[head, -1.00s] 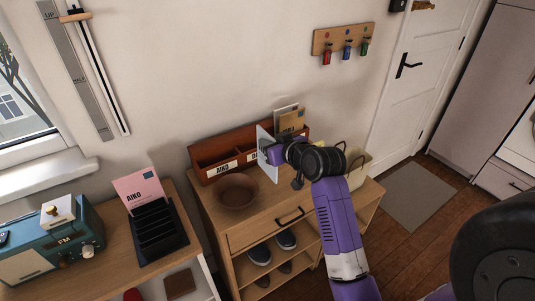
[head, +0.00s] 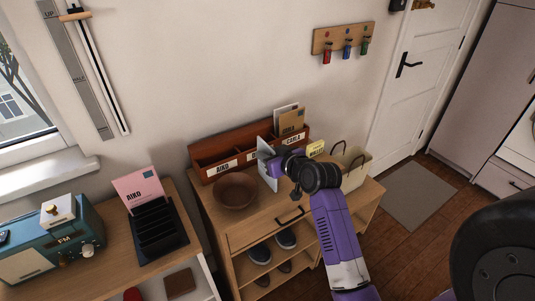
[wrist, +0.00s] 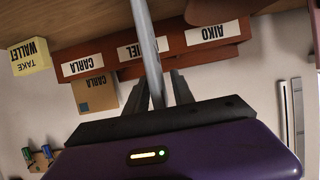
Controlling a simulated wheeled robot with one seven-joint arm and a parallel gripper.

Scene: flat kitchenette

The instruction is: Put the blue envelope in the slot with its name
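A pale grey-blue envelope (head: 266,172) is upright in my gripper (head: 277,163), in front of the brown letter sorter (head: 207,162). The wrist view shows the envelope (wrist: 147,45) nearly edge-on between the fingers of my gripper (wrist: 162,88), so its name cannot be read. The sorter has slots labelled AIKO (head: 222,168) on the left and CARLA (head: 293,141) on the right. The middle label (wrist: 128,51) is partly covered by the envelope; "NIEL" shows in the wrist view. The envelope seems apart from the sorter and its lower edge is near the cabinet top.
Brown and white envelopes (head: 291,121) stand in the CARLA slot. A brown bowl (head: 236,191) sits in front of AIKO. A yellow note (head: 316,148) and a beige basket (head: 354,166) are at the right. A pink AIKO envelope (head: 138,189) stands in a black rack (head: 160,240) on the left.

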